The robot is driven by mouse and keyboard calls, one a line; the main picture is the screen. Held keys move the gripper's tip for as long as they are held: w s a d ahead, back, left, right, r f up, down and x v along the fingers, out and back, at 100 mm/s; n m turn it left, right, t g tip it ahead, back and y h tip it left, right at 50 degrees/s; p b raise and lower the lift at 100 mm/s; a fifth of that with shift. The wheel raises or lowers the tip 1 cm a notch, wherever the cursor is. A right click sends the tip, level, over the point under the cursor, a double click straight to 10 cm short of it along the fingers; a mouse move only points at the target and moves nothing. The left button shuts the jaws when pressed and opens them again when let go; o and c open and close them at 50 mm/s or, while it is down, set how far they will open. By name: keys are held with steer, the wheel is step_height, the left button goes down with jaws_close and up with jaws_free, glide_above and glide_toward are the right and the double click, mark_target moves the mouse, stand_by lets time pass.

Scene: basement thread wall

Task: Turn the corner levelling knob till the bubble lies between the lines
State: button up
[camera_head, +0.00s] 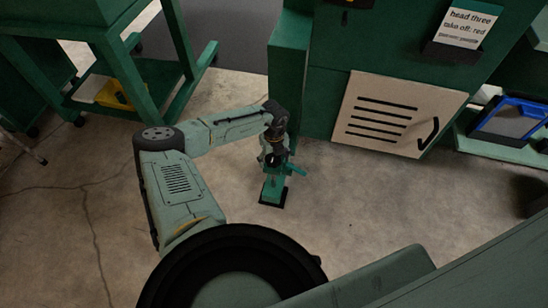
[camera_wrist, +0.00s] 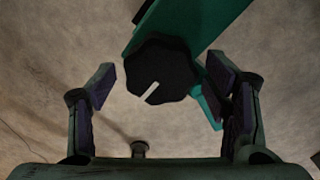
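The black corner levelling knob (camera_wrist: 160,70) has a scalloped rim and a white index line. In the wrist view it lies between the two fingertips of my gripper (camera_wrist: 163,82). The gripper is open, with a gap on the left; the right pad is close to the knob and I cannot tell if it touches. The knob sits on a green foot, which in the head view shows as a green post (camera_head: 273,187) on a dark base plate on the floor. My gripper (camera_head: 272,158) is above that post in the head view. No bubble or lines can be made out.
A green machine cabinet (camera_head: 325,100) stands just behind the post, with a beige louvred panel (camera_head: 395,113) on its front. A green cart (camera_head: 175,80) with a yellow item (camera_head: 113,94) is at the upper left. A blue-framed tray (camera_head: 510,120) is at the right. Concrete floor is clear around the post.

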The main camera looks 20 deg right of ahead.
steer(key=c, duration=1.1)
steer(key=shift+c, duration=0.2)
steer(key=n+p, duration=0.2)
steer(key=n, duration=0.2)
steer(key=shift+s+d+n, duration=0.1)
steer(key=shift+n, duration=0.2)
steer(key=n+p, duration=0.2)
steer(key=n, duration=0.3)
steer(key=shift+d+n, duration=0.1)
steer(key=shift+n, duration=0.2)
steer(key=n+p, duration=0.2)
steer(key=n, duration=0.1)
steer(key=shift+n, duration=0.3)
steer(key=n+p, duration=0.1)
steer(key=n, duration=0.2)
steer(key=shift+w+p, duration=0.2)
steer(key=shift+p, duration=0.1)
steer(key=n, duration=0.3)
steer(key=n+p, duration=0.1)
steer(key=n, duration=0.2)
steer(key=shift+w+n, duration=0.2)
steer(key=shift+n, duration=0.2)
steer(key=shift+p, duration=0.3)
